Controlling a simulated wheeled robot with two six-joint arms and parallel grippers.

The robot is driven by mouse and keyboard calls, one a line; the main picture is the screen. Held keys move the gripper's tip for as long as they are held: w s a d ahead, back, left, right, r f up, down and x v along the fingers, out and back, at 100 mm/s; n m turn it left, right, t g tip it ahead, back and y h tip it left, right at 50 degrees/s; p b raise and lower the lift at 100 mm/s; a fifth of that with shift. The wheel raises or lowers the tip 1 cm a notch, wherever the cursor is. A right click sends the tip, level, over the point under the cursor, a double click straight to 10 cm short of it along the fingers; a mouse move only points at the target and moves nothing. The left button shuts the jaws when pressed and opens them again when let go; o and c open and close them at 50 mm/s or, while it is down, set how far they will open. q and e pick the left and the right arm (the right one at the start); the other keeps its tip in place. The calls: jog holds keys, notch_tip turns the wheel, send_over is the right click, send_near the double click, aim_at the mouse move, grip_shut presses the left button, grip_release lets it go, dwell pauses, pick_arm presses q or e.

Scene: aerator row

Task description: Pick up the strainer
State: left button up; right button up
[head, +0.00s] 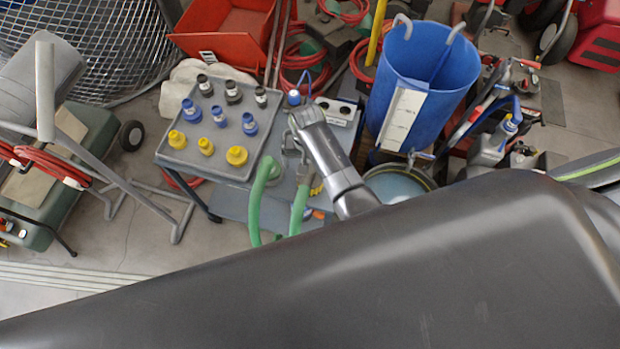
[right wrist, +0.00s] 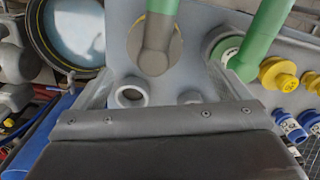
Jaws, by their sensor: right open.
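I cannot tell for sure which thing is the strainer. My right gripper (head: 292,153) is over the right edge of the grey tray table, beside two green hoses (head: 298,210). Its jaws are open in the right wrist view (right wrist: 160,72), with nothing visibly held. Between and beyond the fingers there, a green hose with a grey elbow (right wrist: 155,48) meets a round tan disc. A small white ring-shaped cup (right wrist: 131,95) lies nearer the palm. My left gripper is out of view.
The grey tray (head: 187,155) holds several black, blue and yellow fittings, left of the gripper. A blue bin (head: 425,75) stands at right. A round dark-rimmed tub (right wrist: 70,28) lies left in the right wrist view. Red hoses and a cart crowd the left.

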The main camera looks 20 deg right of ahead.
aim_at(310, 175)
jog(key=shift+f+b, duration=0.35)
jog(key=shift+f, duration=1)
jog(key=f+b, duration=0.3)
jog(key=s+f+b, duration=0.1)
jog(key=shift+d+f+b, duration=0.15)
jog(key=shift+d+b, duration=0.1)
jog(key=shift+b, duration=0.1)
jog(key=shift+f+b, duration=0.45)
jog(key=shift+b, duration=0.1)
jog(key=shift+r, duration=0.1)
jog(key=c, duration=1.3)
jog(key=shift+r, duration=0.2)
